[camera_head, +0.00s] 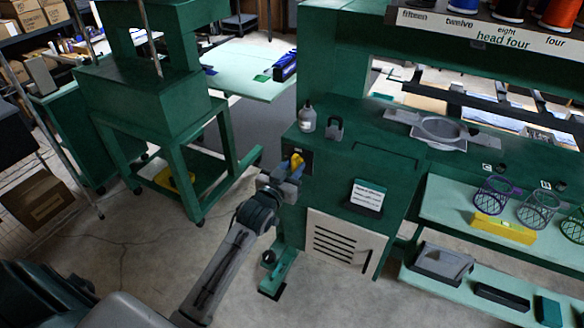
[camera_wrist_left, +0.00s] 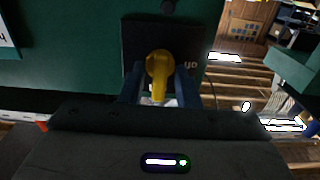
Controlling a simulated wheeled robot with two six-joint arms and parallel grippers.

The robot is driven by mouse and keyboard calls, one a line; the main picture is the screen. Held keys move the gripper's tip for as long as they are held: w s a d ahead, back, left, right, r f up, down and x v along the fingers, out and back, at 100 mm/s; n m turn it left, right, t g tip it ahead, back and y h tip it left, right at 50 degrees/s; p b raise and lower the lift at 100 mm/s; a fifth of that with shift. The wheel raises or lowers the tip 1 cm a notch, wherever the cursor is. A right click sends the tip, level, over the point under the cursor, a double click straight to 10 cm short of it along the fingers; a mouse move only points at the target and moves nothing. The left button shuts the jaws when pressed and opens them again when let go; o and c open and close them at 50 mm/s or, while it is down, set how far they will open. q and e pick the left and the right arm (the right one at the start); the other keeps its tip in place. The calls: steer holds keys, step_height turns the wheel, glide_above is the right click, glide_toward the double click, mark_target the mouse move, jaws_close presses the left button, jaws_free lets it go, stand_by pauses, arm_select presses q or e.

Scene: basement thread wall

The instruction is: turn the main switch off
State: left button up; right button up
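The main switch is a yellow knob (camera_head: 296,161) on a dark plate on the side of the green machine cabinet. In the left wrist view the yellow knob (camera_wrist_left: 158,72) sits on its dark plate (camera_wrist_left: 190,45), its handle pointing down in the picture. My left gripper (camera_head: 287,172) is at the knob. In the wrist view its two bluish fingers (camera_wrist_left: 160,92) stand on either side of the handle, with a gap showing. The fingers look open; contact with the knob cannot be told. Lettering on the plate is partly visible. My right gripper is not in view.
A grey bottle (camera_head: 307,118) and a dark padlock-shaped thing (camera_head: 335,128) stand on the cabinet top. A small sign (camera_head: 368,197) and a vented panel (camera_head: 340,245) are on the front. A green wheeled stand (camera_head: 150,100) is at the left, with clear floor between.

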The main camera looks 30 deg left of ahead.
arm_select(q)
steer(key=shift+n, duration=0.3)
steer(key=shift+r+n+p, duration=0.1)
steer(key=shift+n+p, duration=0.6)
steer(key=shift+n, duration=0.3)
steer(key=n+p, duration=0.1)
steer(key=n, duration=0.1)
steer(key=shift+n, duration=0.3)
steer(key=n+p, duration=0.3)
steer(key=n, duration=0.3)
steer(key=shift+a, duration=0.15)
steer(key=n+p, duration=0.1)
steer(key=n, duration=0.2)
steer(key=shift+n, duration=0.4)
steer(key=shift+f+n+p, duration=0.2)
steer(key=shift+n+p, duration=0.7)
steer(key=shift+n, duration=0.5)
steer(key=o, duration=0.6)
